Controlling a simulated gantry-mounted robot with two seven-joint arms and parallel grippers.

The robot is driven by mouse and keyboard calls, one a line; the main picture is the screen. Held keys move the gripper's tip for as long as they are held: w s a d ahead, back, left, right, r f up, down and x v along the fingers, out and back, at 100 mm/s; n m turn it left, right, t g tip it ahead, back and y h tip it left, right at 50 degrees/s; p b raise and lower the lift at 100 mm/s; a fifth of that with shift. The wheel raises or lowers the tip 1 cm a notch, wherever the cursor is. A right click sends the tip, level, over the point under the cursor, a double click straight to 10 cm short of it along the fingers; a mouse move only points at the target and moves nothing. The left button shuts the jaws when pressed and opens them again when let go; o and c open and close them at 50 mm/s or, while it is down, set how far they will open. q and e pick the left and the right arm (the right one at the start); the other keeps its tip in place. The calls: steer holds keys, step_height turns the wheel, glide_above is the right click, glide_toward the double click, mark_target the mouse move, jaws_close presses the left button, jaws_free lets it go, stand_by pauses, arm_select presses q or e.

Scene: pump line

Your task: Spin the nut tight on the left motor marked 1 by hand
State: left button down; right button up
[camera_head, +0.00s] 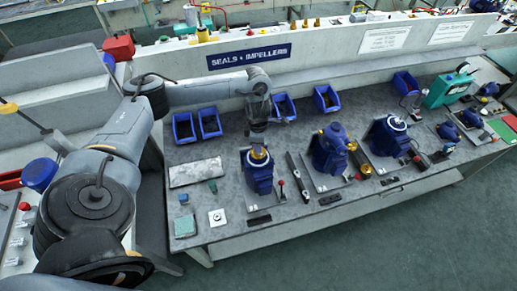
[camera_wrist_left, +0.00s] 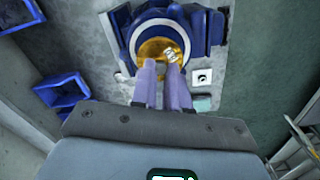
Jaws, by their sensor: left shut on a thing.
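The left motor (camera_head: 259,178) is a blue housing standing upright on the bench, with a brass-coloured top. It also shows in the wrist view as a blue body (camera_wrist_left: 210,30) around a brass face (camera_wrist_left: 150,48). My left gripper (camera_head: 258,146) reaches down onto the motor's top from above. In the wrist view its two pale fingers (camera_wrist_left: 162,70) are shut on the nut at the brass face. The fingers largely hide the nut, and its seating cannot be made out. The mark 1 is not legible. My right gripper is not in view.
Two more blue motors (camera_head: 330,150) (camera_head: 390,135) stand to the right. Blue bins (camera_head: 184,128) line the back of the bench below the "Seals + Impellers" sign (camera_head: 249,56).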

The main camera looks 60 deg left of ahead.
arm_select(q)
steer(key=m, duration=0.2)
steer(key=shift+m, duration=0.4)
steer(key=m, duration=0.4)
steer(key=shift+b, duration=0.35)
steer(key=c, duration=1.3)
jaws_free()
steer(key=shift+r, duration=0.15)
steer(key=shift+r+p, duration=2.15)
steer(key=shift+p, duration=0.15)
